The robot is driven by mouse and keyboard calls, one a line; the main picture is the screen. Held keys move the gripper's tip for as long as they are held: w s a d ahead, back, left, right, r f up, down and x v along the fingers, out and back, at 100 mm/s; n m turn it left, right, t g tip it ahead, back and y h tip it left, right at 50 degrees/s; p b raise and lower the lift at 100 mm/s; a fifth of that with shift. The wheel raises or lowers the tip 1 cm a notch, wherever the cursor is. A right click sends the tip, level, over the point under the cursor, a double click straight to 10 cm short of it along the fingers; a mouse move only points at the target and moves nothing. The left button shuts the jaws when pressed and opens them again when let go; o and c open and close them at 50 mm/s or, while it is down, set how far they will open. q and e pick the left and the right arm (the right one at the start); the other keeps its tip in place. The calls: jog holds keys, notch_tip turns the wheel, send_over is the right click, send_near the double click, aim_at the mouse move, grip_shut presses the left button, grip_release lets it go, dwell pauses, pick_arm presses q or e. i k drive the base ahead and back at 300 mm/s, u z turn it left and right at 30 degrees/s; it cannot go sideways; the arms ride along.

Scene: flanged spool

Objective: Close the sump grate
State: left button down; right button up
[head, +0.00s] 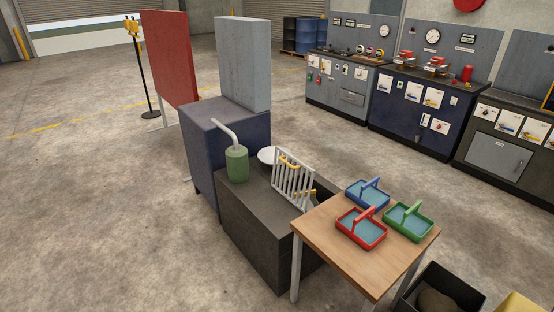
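The sump grate (292,181) is a light grey barred panel with a yellow handle along its upper part. It stands raised and tilted on top of a dark grey cabinet (262,229). Part of the cabinet top behind and below the grate is hidden, so I cannot see the opening clearly. A small yellow piece (311,194) shows just right of the grate, near the wooden table's edge. Neither of my grippers is in the head view.
A green canister (237,164) with a grey pipe and a white dish (268,155) stand left of the grate. A wooden table (332,242) with red, blue and green trays adjoins the cabinet at right. A black bin (470,292) stands lower right.

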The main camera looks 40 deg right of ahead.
aim_at(287, 180)
jog(key=z, duration=0.5)
jog(key=i, duration=1)
jog(key=z, duration=0.85)
